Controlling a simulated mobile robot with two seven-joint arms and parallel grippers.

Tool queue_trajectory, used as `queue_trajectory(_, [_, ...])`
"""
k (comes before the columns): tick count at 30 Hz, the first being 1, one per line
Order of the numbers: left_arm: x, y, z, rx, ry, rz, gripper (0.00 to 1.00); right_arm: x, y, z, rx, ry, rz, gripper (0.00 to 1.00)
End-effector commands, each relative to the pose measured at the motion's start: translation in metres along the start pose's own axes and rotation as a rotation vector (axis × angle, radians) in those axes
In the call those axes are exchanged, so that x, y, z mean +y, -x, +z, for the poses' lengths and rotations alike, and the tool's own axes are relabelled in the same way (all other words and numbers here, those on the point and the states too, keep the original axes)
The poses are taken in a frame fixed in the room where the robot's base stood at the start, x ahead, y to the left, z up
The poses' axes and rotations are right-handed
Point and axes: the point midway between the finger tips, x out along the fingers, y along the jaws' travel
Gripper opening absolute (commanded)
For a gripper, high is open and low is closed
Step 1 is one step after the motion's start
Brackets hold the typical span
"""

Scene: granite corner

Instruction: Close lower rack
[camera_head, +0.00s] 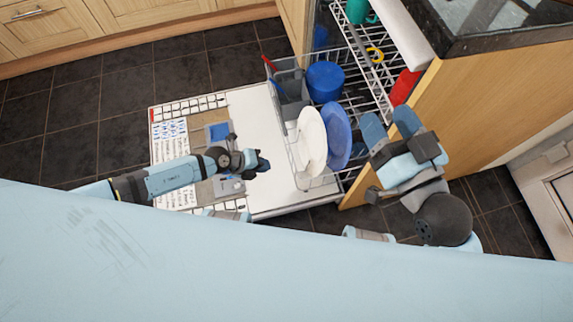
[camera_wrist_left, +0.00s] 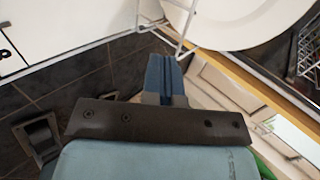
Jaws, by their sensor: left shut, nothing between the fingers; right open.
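The lower rack (camera_head: 321,182) is a wire rack pulled out over the open white dishwasher door (camera_head: 250,130). It holds a white plate (camera_head: 311,140), a blue plate (camera_head: 337,136), a blue cup (camera_head: 325,81) and a grey cutlery basket (camera_head: 290,85). My left gripper (camera_head: 264,164) is shut and empty above the door, left of the rack's front. In the left wrist view its fingers (camera_wrist_left: 166,76) are close to a white rack wire (camera_wrist_left: 184,36) and the white plate (camera_wrist_left: 235,18); contact cannot be told. My right gripper (camera_head: 390,120) is open and empty, right of the rack.
The upper rack (camera_head: 362,54), also pulled out, holds a green cup (camera_head: 357,11), a yellow item and a red item (camera_head: 403,87). A wooden side panel (camera_head: 470,105) under the dark countertop stands at right. Dark tiled floor (camera_head: 100,90) is clear at left.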

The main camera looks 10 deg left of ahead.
Motion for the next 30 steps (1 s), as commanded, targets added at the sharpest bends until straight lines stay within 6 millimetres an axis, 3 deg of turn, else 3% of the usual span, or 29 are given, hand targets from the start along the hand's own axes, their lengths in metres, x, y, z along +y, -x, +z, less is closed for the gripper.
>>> queue_trajectory(1, [0.004, -0.017, 0.000, 0.000, -0.002, -0.001, 0.00, 0.003, 0.000, 0.016, -0.028, 0.001, -0.003, 0.59])
queue_trajectory(6, [0.003, -0.052, 0.001, 0.000, -0.003, -0.001, 0.00, 0.007, 0.001, 0.044, -0.126, -0.002, -0.014, 0.59])
queue_trajectory(9, [-0.011, -0.061, 0.000, 0.000, -0.003, -0.003, 0.00, 0.007, 0.001, 0.048, -0.151, -0.003, -0.017, 0.59])
queue_trajectory(15, [-0.025, -0.073, 0.001, -0.001, -0.002, -0.001, 0.00, 0.009, 0.000, 0.051, -0.157, 0.017, -0.020, 0.59])
queue_trajectory(30, [-0.034, -0.079, 0.001, -0.001, 0.000, -0.002, 0.00, 0.008, 0.000, 0.045, -0.153, 0.022, -0.020, 0.59])
